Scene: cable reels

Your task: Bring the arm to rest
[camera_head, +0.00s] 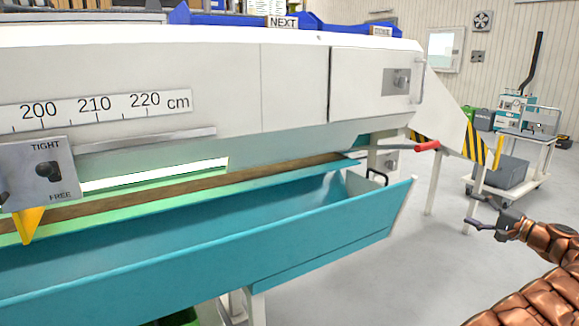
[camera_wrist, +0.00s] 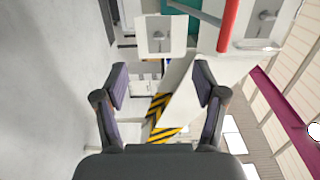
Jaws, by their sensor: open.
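My gripper (camera_head: 478,213) is at the right of the head view, at the end of my copper-coloured arm. It is open and empty, in free air to the right of the machine's teal trough (camera_head: 250,245). In the wrist view my gripper (camera_wrist: 160,90) has its two dark fingers spread wide, with nothing between them up close. Behind them show the machine's white side and a yellow-black striped edge (camera_wrist: 165,118). A red-handled lever (camera_head: 427,146) stands out from the machine's end, apart from my gripper; it also shows at the top of the wrist view (camera_wrist: 229,22).
The white machine (camera_head: 290,85) with a cm scale (camera_head: 95,108) fills the left and middle. A knob plate marked TIGHT and FREE (camera_head: 40,172) is at left. A cart (camera_head: 515,150) with equipment stands at the back right. The grey floor between is clear.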

